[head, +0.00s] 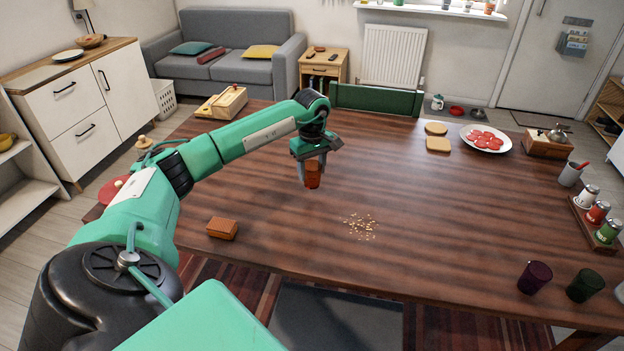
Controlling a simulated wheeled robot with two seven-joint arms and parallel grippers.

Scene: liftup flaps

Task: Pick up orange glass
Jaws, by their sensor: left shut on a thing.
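The orange glass (313,177) is in the middle left of the wooden table in the head view. My left gripper (312,172) points down over it and is shut on it, with a finger on each side. The fingers hide part of the glass. I cannot tell whether its base touches the table. My right gripper is not in view.
The wooden table (400,220) has crumbs (361,226) near its middle and an orange-brown block (222,228) near its front left. A purple glass (535,277) and a dark green glass (584,286) stand front right. A plate (502,139) and bread (438,144) lie at the back.

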